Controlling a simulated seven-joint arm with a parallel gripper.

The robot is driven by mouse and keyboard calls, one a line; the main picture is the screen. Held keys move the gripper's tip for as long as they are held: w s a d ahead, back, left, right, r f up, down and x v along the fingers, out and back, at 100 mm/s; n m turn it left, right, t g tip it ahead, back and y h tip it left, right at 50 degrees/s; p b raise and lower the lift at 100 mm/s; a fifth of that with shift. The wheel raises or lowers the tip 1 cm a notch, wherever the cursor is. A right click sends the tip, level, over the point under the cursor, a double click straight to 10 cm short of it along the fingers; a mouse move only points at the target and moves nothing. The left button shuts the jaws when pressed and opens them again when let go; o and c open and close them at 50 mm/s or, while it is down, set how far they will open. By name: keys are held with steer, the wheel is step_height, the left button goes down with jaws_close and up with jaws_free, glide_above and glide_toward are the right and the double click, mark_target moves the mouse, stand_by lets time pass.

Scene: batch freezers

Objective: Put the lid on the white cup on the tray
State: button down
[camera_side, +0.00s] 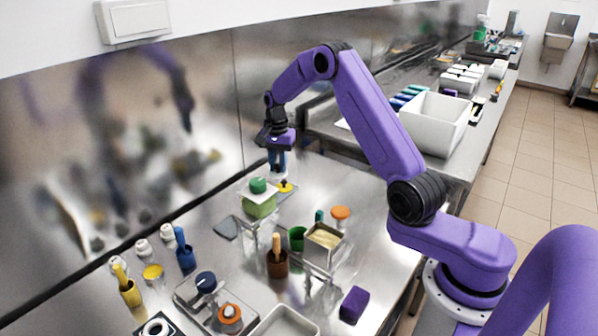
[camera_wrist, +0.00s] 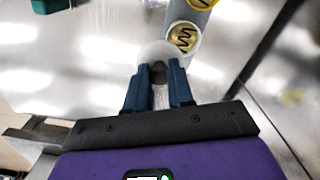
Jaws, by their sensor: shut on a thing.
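My gripper (camera_side: 277,168), with blue fingers, points down over the far part of the steel table. In the wrist view my gripper (camera_wrist: 157,72) is shut on the dark knob of a pale round lid (camera_wrist: 154,50). Just beyond the lid, close to its edge, is a white-rimmed round cup (camera_wrist: 184,37) with yellow contents and a dark zigzag. It stands on a grey-blue tray (camera_wrist: 196,17). A second yellow round thing (camera_wrist: 205,2) is cut off at the top edge. In the side view a yellow round top (camera_side: 285,187) shows just below the fingers.
A green container with a green knob (camera_side: 258,186) stands close in front of my gripper. Nearer are a brown pot (camera_side: 277,264), a green cup (camera_side: 297,238) and a purple block (camera_side: 354,305). A steel wall (camera_side: 200,110) rises behind. A white bin (camera_side: 435,123) stands to the right.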

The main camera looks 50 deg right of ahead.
steer(key=shift+n, duration=0.4)
steer(key=shift+w+a+f, duration=0.25)
steer(key=shift+w+f, duration=0.35)
steer(key=shift+f, duration=0.35)
steer(key=shift+w+a+f, duration=0.25)
steer(key=shift+w+f, duration=0.3)
steer(key=shift+f, duration=0.4)
steer(key=shift+w+a+f, duration=0.25)
steer(key=shift+w+f, duration=0.35)
steer(key=shift+f, duration=0.35)
steer(key=shift+f, duration=0.2)
steer(key=shift+c, duration=2.1)
jaws_free()
steer(key=shift+r, duration=0.1)
step_height(320, 180, up, 7)
